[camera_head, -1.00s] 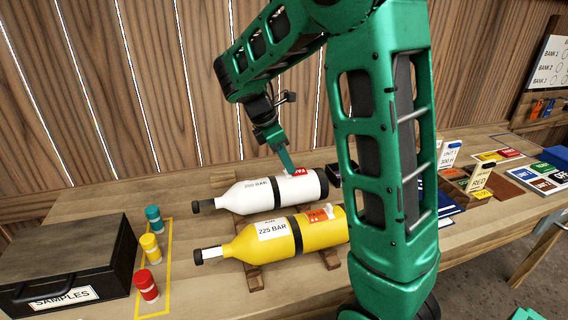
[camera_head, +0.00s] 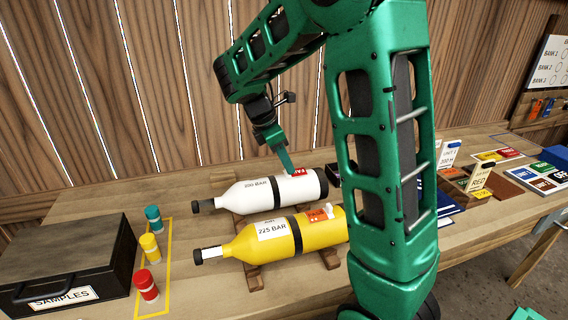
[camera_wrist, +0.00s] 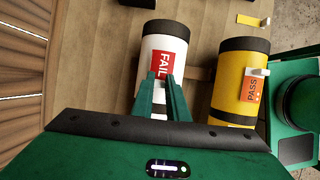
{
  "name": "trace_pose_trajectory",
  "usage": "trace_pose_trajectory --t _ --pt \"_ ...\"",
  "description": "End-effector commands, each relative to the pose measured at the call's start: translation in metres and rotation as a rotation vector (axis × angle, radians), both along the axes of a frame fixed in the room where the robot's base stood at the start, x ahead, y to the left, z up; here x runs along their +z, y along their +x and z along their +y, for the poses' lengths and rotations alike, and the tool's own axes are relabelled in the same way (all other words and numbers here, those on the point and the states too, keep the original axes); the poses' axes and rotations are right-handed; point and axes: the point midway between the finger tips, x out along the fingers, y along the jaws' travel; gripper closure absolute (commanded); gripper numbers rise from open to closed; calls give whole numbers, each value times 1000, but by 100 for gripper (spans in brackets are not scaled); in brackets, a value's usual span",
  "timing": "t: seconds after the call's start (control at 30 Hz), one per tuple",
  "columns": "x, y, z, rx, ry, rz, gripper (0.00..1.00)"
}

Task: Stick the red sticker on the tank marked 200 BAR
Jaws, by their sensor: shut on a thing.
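The white tank marked 200 BAR (camera_head: 244,192) lies on its side on a wooden cradle on the bench; it also shows in the wrist view (camera_wrist: 166,30). The red sticker, which reads FAIL (camera_wrist: 161,66), lies against the white tank's surface near its black base end; it also shows in the head view (camera_head: 300,172). My gripper (camera_head: 289,172) is shut on the sticker's edge, with its fingertips at the tank's upper side. In the wrist view the fingers (camera_wrist: 163,82) cover part of the sticker and tank. I cannot tell whether the sticker is stuck.
A yellow tank marked 225 BAR (camera_head: 262,244) lies in front, with an orange PASS sticker (camera_head: 318,215) and a white tab. A black SAMPLES case (camera_head: 65,262) and several coloured cylinders (camera_head: 150,247) stand at left. Cards and books (camera_head: 480,178) occupy the right.

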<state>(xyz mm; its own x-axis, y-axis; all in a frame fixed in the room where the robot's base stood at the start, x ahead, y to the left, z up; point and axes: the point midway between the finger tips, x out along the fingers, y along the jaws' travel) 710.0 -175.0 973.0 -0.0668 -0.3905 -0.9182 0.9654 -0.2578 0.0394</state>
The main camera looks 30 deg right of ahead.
Motion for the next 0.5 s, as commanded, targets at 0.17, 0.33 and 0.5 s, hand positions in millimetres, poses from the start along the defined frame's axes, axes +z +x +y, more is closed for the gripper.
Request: trace_pose_trajectory --t 0.17,0.33,0.5 --pt "-2 0 0 0 0 0 100" --pt "-4 0 0 0 0 0 100" --pt "-6 0 0 1 0 0 100"
